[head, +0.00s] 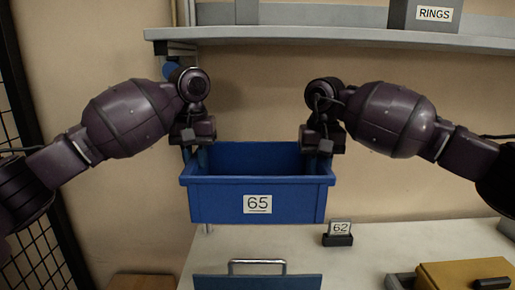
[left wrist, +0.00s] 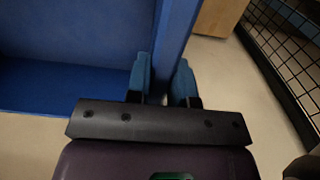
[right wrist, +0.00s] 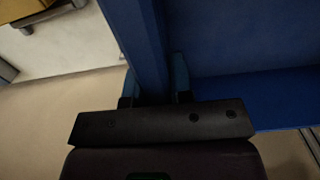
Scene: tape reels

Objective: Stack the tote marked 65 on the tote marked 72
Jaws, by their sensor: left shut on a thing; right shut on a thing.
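The blue tote marked 65 (head: 230,205) hangs level in the air between my two grippers in the head view, above the white table. My left gripper (head: 193,145) is shut on its left wall, and the left wrist view shows the fingers (left wrist: 160,85) on both sides of that wall. My right gripper (head: 317,150) is shut on its right wall, with the fingers (right wrist: 155,85) on both sides in the right wrist view. The tote looks empty where its inside shows. No label reading 72 is visible.
Below the held tote is another blue piece (head: 215,283) with a grey handle (head: 257,262), cut off by the lower edge. A small 62 sign (head: 338,240) and a yellow box (head: 465,273) are on the table (head: 380,245).

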